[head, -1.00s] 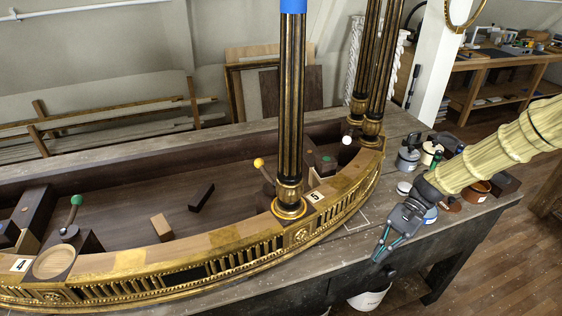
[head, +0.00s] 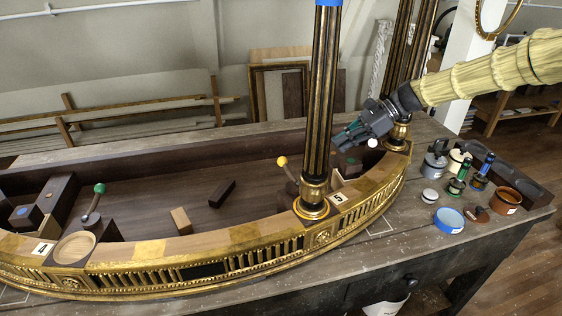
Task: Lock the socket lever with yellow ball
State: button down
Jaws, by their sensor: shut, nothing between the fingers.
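The socket lever with the yellow ball (head: 282,161) stands inside the curved gilt console frame (head: 180,245), just left of the black and gold column (head: 318,110) at the label 5. Its thin rod leans, with the ball up and to the left; its lower end is partly hidden behind the column and rim. My gripper (head: 340,141) is shut and empty. It is just right of the column, above the back right part of the frame, pointing left. The column stands between it and the yellow ball, and its fingertips come close to the column in the picture.
A lever with a green ball (head: 99,188) stands at the left by label 4. A white ball (head: 373,143) is under my gripper. Two loose blocks lie inside the frame. Jars and a blue-rimmed bowl (head: 449,220) stand at the right.

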jog(key=shift+w+a+r, duration=0.25)
jog(key=shift+w+r, duration=0.05)
jog(key=shift+w, duration=0.1)
jog(key=p, duration=0.4)
send_near(290, 174)
jog(key=w+a+f, duration=0.1)
jog(key=w+f, duration=0.3)
jog(key=a, duration=0.1)
jog(key=a+p, duration=0.1)
jog(key=a, duration=0.2)
jog(key=shift+f, duration=0.3)
